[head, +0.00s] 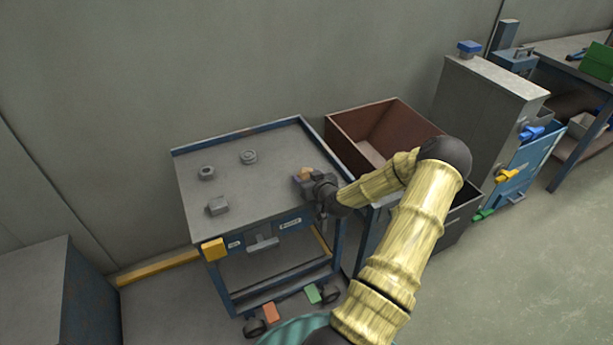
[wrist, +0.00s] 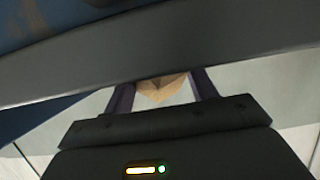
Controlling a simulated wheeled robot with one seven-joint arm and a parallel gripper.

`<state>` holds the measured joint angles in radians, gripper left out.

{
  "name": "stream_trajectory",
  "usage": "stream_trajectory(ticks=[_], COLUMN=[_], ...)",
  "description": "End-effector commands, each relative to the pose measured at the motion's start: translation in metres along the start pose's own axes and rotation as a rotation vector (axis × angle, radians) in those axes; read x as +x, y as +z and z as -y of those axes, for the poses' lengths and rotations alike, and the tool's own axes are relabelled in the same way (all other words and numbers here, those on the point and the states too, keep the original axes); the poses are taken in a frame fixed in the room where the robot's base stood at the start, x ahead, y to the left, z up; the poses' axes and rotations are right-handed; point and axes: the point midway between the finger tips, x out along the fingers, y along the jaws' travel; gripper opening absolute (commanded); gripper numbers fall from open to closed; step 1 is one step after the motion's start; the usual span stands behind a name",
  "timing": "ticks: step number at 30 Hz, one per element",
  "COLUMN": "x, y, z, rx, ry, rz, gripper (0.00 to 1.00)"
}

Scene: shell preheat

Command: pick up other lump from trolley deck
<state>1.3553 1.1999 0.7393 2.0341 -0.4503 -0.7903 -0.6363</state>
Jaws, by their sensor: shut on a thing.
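An orange-tan lump (head: 305,173) is at the right side of the trolley deck (head: 250,190) in the head view. My gripper (head: 306,182) is at that edge of the deck, shut on the lump. In the wrist view the tan lump (wrist: 162,88) shows between the two dark fingers of my gripper (wrist: 163,92). Its upper part is hidden there by a grey bar across the picture. I cannot tell whether the lump touches the deck.
On the deck are two round grey parts (head: 206,173) (head: 248,157) and a small grey block (head: 217,206). A raised blue rim edges the deck. A brown open bin (head: 375,130) stands behind right. A grey cabinet (head: 490,105) stands farther right. Floor at right is clear.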

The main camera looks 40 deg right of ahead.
Motion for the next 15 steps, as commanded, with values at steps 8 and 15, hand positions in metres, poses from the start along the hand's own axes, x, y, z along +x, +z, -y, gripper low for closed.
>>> stream_trajectory(ticks=[8, 15], x=[-0.004, -0.018], y=[-0.013, -0.050], z=[0.000, 0.000], rx=[-0.003, -0.005], ry=[0.000, 0.001], rz=[-0.002, -0.003], gripper=[0.33, 0.33])
